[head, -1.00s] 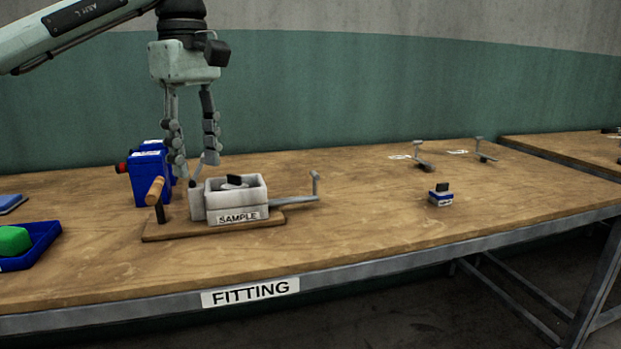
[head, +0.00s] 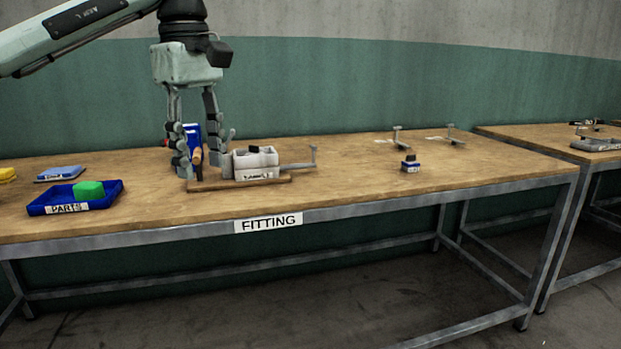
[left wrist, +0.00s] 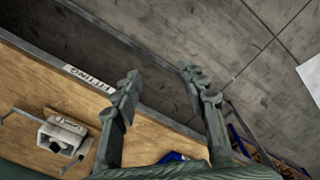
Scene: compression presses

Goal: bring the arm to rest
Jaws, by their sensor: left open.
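My left gripper (head: 206,157) hangs fingers-down in the head view, open, with nothing between its fingers. In the head view it overlaps the left end of the press with the white sample box (head: 256,164). In the left wrist view the open fingers (left wrist: 158,72) reach past the table's front edge over the floor. There the white box (left wrist: 64,133) stands to the left, apart from the fingers. A small dark piece shows in the box. My right gripper is not in view.
The fitting table (head: 340,187) carries a blue parts tray (head: 55,198) with a green block (head: 89,189). A blue container (head: 193,132) stands behind the gripper. A small blue-and-white piece (head: 410,165) sits right of the press. The floor (head: 300,300) in front is clear.

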